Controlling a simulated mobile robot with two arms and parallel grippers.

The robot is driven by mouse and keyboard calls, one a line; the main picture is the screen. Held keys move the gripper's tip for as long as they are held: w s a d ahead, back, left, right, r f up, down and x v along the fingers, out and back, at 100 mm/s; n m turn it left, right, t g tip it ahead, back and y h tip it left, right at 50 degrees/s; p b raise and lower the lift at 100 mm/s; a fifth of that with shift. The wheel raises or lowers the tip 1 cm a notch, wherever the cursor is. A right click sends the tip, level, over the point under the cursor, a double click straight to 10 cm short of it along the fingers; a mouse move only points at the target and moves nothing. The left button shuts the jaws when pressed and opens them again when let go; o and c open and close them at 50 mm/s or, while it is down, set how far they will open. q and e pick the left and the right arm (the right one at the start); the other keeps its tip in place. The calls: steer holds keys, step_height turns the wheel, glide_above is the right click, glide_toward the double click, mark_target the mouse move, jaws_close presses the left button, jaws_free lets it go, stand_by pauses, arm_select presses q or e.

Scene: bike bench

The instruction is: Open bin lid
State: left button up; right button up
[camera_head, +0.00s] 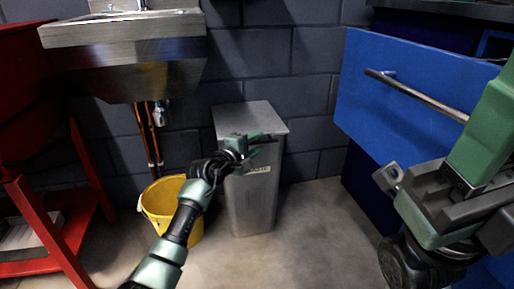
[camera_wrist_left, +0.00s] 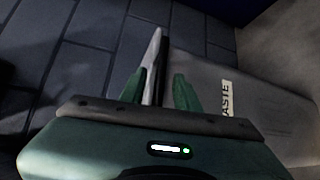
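The grey metal bin (camera_head: 252,205) stands against the wall, and its flat lid (camera_head: 250,115) lies on top, looking closed. My left gripper (camera_head: 270,144) is in front of the bin's upper part, near the lid's front edge. In the left wrist view my left gripper (camera_wrist_left: 157,78) has its two green fingers apart, with the pale lid edge (camera_wrist_left: 153,50) running between them. I cannot tell whether either finger touches it. The bin body (camera_wrist_left: 205,85) with its white waste label is to the right there. My right gripper (camera_head: 390,180) is at the right, partly cut off, its opening unclear.
A yellow bucket (camera_head: 160,206) stands left of the bin, below a steel sink (camera_head: 125,45) with pipes. A red frame (camera_head: 45,225) is at the far left. A blue drawer (camera_head: 400,110) with a metal handle juts out at the right. Floor in front of the bin is clear.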

arm_select(q)
jaws_close()
stand_by(1.4)
